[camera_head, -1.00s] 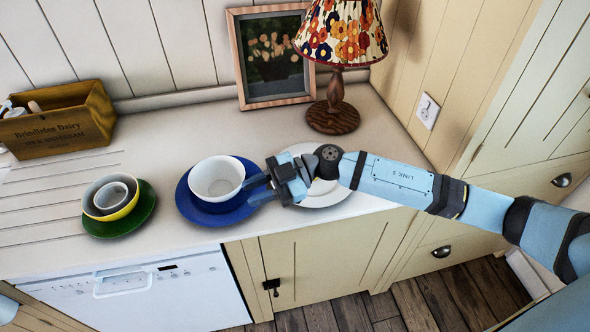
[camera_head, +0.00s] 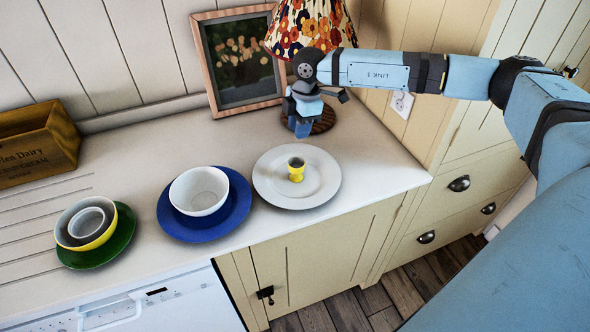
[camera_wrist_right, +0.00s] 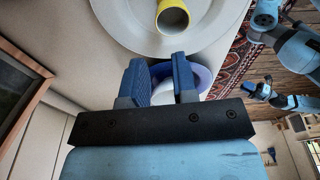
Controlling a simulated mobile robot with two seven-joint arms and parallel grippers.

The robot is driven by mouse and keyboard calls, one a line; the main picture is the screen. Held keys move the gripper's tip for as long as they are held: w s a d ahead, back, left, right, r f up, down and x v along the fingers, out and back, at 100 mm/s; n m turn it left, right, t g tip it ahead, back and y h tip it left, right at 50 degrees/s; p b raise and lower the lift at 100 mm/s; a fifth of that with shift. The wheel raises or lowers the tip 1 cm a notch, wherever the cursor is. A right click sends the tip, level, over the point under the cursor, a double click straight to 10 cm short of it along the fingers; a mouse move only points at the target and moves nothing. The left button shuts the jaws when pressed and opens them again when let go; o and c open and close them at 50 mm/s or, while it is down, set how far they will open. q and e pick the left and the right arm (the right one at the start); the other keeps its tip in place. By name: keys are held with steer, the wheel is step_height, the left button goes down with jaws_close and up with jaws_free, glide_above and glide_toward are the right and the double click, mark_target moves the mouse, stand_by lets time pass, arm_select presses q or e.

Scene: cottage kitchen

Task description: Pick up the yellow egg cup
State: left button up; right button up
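The yellow egg cup (camera_head: 297,174) stands upright on a white plate (camera_head: 268,193) at the right of the counter. It also shows, cut off, at the top of the right wrist view (camera_wrist_right: 172,16), with the plate around it. My right gripper (camera_head: 303,122) is above the counter, behind the plate and in front of the lamp base, apart from the cup. In the wrist view its two blue fingers (camera_wrist_right: 162,72) stand apart with nothing held between them.
A white bowl (camera_head: 199,189) sits on a blue plate (camera_head: 203,231), left of the white plate. Nested bowls (camera_head: 88,222) sit on a green plate (camera_head: 124,237). A lamp (camera_head: 322,118), framed picture (camera_head: 240,60) and wooden box (camera_head: 38,150) stand at the back.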

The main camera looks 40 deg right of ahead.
mark_target(292, 164)
steer(key=f, duration=0.3)
steer(key=shift+a+f, duration=0.25)
steer(key=shift+a, duration=0.05)
steer(key=shift+a+f+p, duration=0.1)
steer(key=shift+f+p, duration=0.3)
steer(key=shift+f, duration=0.1)
steer(key=f, duration=0.3)
steer(key=f+p, duration=0.1)
steer(key=shift+w+a+f, duration=0.1)
steer(key=shift+a+f, duration=0.1)
steer(key=shift+a, duration=0.1)
jaws_close()
